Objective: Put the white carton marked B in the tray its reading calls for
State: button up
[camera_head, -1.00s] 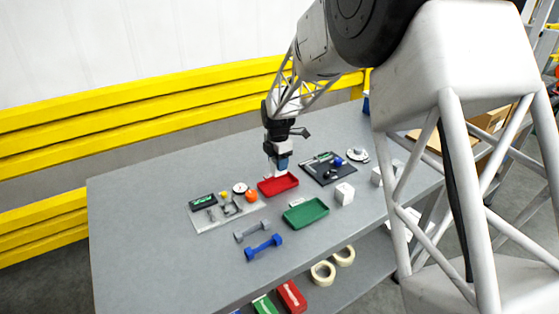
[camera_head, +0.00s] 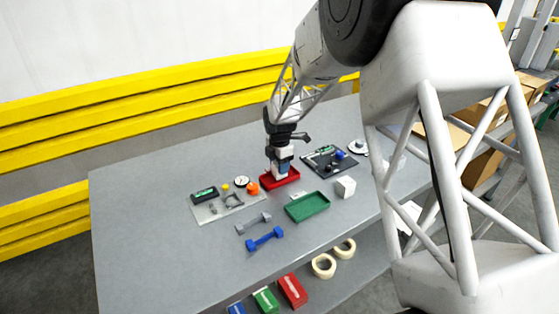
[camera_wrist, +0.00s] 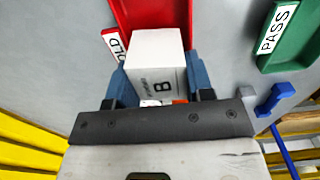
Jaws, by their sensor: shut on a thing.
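My gripper (camera_wrist: 157,75) is shut on the white carton marked B (camera_wrist: 156,52), with one blue finger on each side. In the head view the carton (camera_head: 281,173) overlaps the red tray (camera_head: 293,178). I cannot tell whether it touches the tray floor. In the wrist view the red tray (camera_wrist: 150,12) lies just beyond the carton, and its label is partly hidden, reading "OLD". The green tray (camera_head: 308,206) is empty, and its label (camera_wrist: 277,28) reads PASS in the wrist view.
Another white carton (camera_head: 345,187) stands right of the green tray. A grey board with small parts (camera_head: 226,207) lies left of the red tray. Grey and blue dumbbell-shaped parts (camera_head: 265,239) lie in front. The table's left side is clear.

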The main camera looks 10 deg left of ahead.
jog(key=shift+f, duration=0.7)
jog(key=o, duration=1)
jog(key=shift+r, duration=0.15)
jog(key=shift+r, duration=4.75)
jog(key=shift+r, duration=0.1)
